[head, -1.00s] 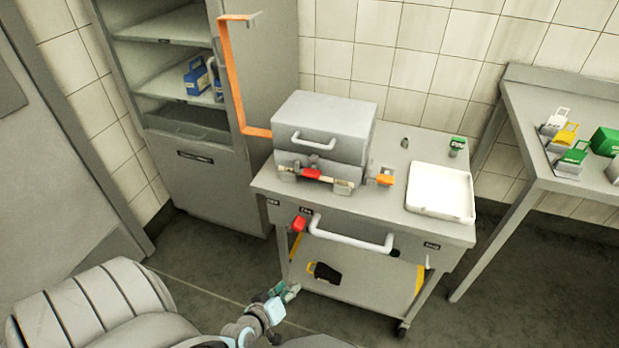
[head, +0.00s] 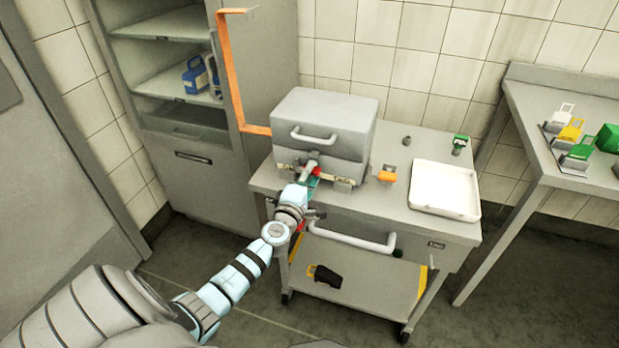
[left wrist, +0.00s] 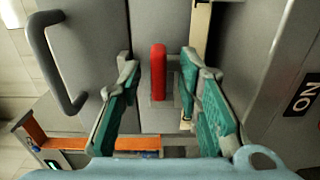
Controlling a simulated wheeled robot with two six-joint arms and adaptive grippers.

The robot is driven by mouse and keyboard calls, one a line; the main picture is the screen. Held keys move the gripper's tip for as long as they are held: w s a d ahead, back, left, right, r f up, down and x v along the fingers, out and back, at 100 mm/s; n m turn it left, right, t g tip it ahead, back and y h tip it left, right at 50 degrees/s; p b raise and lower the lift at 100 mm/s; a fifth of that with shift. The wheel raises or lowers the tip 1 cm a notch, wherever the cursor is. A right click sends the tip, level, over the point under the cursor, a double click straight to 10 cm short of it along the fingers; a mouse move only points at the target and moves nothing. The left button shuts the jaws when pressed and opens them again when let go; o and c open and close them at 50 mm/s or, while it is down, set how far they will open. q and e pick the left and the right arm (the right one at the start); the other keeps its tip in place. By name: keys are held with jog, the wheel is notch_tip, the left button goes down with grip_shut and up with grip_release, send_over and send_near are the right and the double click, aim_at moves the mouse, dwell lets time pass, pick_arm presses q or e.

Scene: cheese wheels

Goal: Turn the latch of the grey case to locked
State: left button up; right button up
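The grey case (head: 325,115) stands shut on the wheeled cart, with a curved handle on its lid. Its red latch handle (left wrist: 158,72) shows between my left fingers in the left wrist view, lying along the case front. My left gripper (left wrist: 158,90) is open, one finger on each side of the latch, with visible gaps. In the head view my left gripper (head: 309,172) is at the case front and covers most of the latch. My right gripper is out of view.
A white tray (head: 444,190) and an orange block (head: 387,176) are on the cart top (head: 397,217). A pale push bar (head: 350,238) juts from the cart front below my gripper. An orange bracket (head: 231,80) stands behind the case at left.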

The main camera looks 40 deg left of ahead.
pick_arm(q)
grip_shut()
dwell(0.5)
jog(key=m+p, duration=0.2)
jog(key=m, duration=0.1)
jog(key=shift+r, duration=0.1)
jog(key=m+p, duration=0.1)
jog(key=m, duration=0.2)
jog(key=shift+p, duration=0.4)
jog(key=m+p, duration=0.3)
jog(key=m, duration=0.3)
jog(key=shift+m, duration=0.4)
jog(key=shift+m+p, duration=1.05)
jog(key=shift+m, duration=1.55)
